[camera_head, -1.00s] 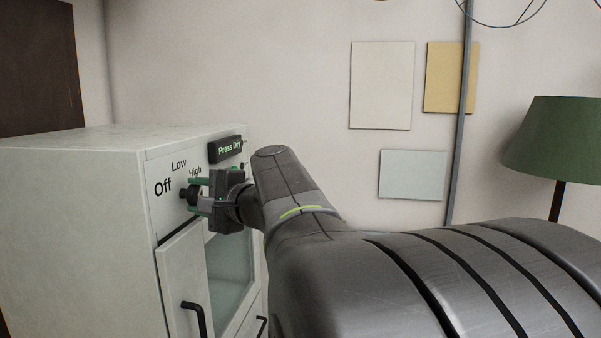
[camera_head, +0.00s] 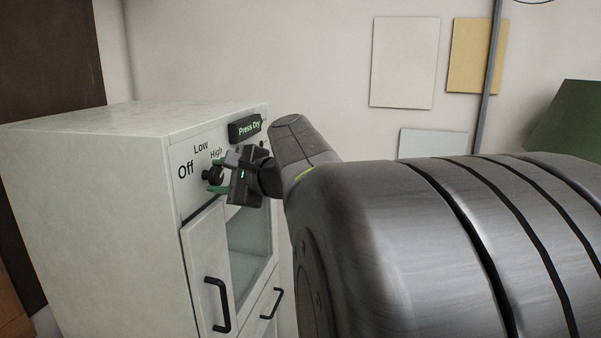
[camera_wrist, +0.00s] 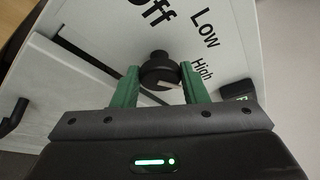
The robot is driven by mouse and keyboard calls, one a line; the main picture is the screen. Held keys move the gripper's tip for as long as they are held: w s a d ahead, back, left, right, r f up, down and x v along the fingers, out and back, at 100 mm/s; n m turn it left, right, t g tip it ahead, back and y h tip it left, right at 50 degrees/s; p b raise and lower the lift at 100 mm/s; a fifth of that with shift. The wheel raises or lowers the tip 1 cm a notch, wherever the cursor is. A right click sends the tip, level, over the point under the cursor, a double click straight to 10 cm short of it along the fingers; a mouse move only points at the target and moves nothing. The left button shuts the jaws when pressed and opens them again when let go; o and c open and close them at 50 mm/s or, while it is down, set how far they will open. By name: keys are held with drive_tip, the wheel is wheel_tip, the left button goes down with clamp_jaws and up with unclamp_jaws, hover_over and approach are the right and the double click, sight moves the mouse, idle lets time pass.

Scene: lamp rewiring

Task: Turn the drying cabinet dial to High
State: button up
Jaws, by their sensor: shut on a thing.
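The drying cabinet (camera_head: 90,190) is a pale box at the left in the head view. Its front panel carries the words Off, Low and High around a black dial (camera_head: 211,174). In the wrist view the dial (camera_wrist: 160,72) sits between the green fingers of my gripper (camera_wrist: 158,84), with Off, Low and High printed beyond it. My gripper (camera_head: 222,176) is shut on the dial at the panel. A light mark shows on the dial's near side, but I cannot tell which setting it points at.
A black display (camera_head: 245,128) reading "Press Dry" is above and right of the dial. Black handles (camera_head: 217,305) stick out from the cabinet doors below. A green lampshade (camera_head: 570,120) stands at the right. Flat panels hang on the wall behind.

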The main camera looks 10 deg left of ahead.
drive_tip(key=o, duration=0.9)
drive_tip(key=shift+o, duration=0.2)
drive_tip(key=shift+d, duration=0.1)
drive_tip(key=b+v, duration=0.3)
drive_tip(key=v, duration=1)
drive_tip(key=shift+s+d+b, duration=0.15)
drive_tip(key=shift+d+b, duration=0.1)
drive_tip(key=shift+b, duration=0.15)
drive_tip(key=shift+a+r, duration=0.1)
drive_tip(key=shift+a, duration=0.05)
drive_tip(key=p+x, duration=0.4)
drive_tip(key=x, duration=0.9)
drive_tip(key=shift+w+a, duration=0.2)
